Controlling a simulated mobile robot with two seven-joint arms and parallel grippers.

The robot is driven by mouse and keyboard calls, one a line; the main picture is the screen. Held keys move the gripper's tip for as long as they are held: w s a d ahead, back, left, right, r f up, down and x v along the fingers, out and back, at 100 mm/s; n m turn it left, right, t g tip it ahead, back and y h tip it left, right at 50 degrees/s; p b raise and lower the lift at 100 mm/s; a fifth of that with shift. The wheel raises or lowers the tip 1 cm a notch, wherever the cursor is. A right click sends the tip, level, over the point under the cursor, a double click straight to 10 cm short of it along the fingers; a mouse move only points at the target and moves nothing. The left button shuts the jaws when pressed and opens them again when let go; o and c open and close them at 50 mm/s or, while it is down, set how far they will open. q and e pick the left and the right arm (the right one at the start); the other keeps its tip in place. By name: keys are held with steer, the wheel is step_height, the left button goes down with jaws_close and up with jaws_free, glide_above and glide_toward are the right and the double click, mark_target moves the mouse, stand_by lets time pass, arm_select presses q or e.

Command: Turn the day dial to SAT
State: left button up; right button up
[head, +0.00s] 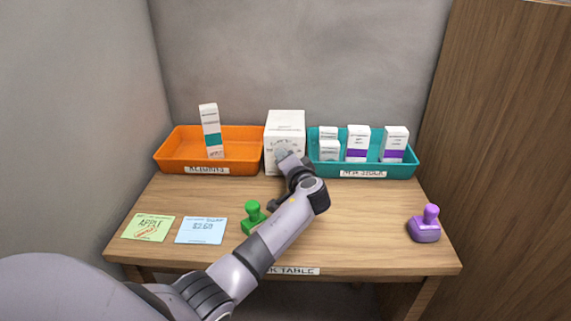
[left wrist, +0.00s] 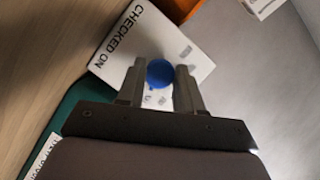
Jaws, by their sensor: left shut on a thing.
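The white box with the day dial (head: 285,122) stands at the back of the table between two trays. In the left wrist view its white face (left wrist: 128,45) carries the words "CHECKED ON" and small marks I cannot read. The blue dial knob (left wrist: 159,73) sits between the fingers of my left gripper (left wrist: 160,80), which is shut on it. In the head view my left gripper (head: 287,160) reaches the box front and covers part of the dial. The day the dial points to cannot be read. My right gripper is not in view.
An orange tray (head: 170,160) with one carton is left of the box; a teal tray (head: 413,170) with several cartons is right. A green stamp (head: 254,215) stands beside my left arm. A purple stamp (head: 425,226) is at right. Two notes (head: 149,228) (head: 201,230) lie front left.

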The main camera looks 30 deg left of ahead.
arm_select(q)
steer(key=shift+f, duration=0.1)
stand_by(0.4)
steer(key=o, duration=1)
steer(key=shift+v, duration=3.65)
